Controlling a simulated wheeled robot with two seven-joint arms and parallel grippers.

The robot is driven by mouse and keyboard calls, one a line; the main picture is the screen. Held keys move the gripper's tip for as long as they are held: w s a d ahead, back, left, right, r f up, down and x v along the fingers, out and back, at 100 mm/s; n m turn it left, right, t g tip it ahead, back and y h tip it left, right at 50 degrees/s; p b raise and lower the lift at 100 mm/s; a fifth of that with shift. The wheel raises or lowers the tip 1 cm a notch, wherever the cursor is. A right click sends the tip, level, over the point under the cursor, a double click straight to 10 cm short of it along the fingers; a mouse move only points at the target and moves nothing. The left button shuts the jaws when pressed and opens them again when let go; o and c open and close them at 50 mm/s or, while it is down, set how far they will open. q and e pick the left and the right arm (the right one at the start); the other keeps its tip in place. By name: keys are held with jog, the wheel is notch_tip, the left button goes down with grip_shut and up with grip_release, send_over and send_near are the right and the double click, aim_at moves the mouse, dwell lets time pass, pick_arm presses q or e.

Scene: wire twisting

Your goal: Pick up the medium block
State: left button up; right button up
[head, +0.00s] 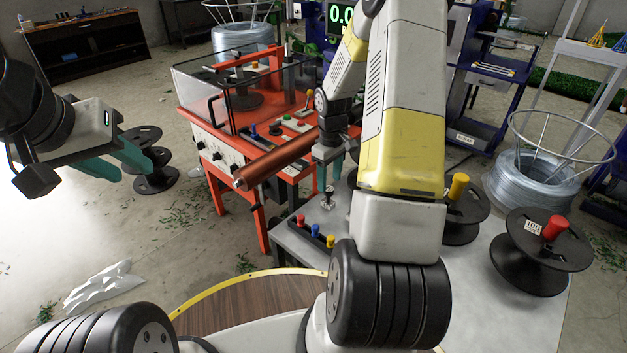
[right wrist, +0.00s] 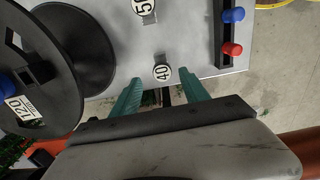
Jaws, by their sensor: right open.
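In the right wrist view, two small metallic blocks with round white number labels are on the grey table. One, marked 40 (right wrist: 162,72), lies ahead between my fingertips; the other, marked 50 (right wrist: 146,8), is at the top edge, partly cut off. I cannot tell which is the medium block. My right gripper (right wrist: 160,88) is open and empty, its teal fingers apart on either side of the 40 label. In the head view, my right gripper (head: 328,168) points down above a small metallic piece (head: 328,203) on the table. My left gripper (head: 122,160) is open and empty at the left, away from the table.
A rack (head: 316,232) with red, blue and yellow pegs is near the blocks. Black spools (head: 541,252) stand on the table's right side (head: 490,315). A red machine (head: 222,165) with a copper-coloured roller (head: 275,160) is behind, close to my right gripper.

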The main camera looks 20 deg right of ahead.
aim_at(328, 201)
jog(key=f, duration=0.8)
jog(key=shift+s+a, duration=0.1)
jog(key=shift+s, duration=0.1)
jog(key=shift+r, duration=0.1)
grip_shut()
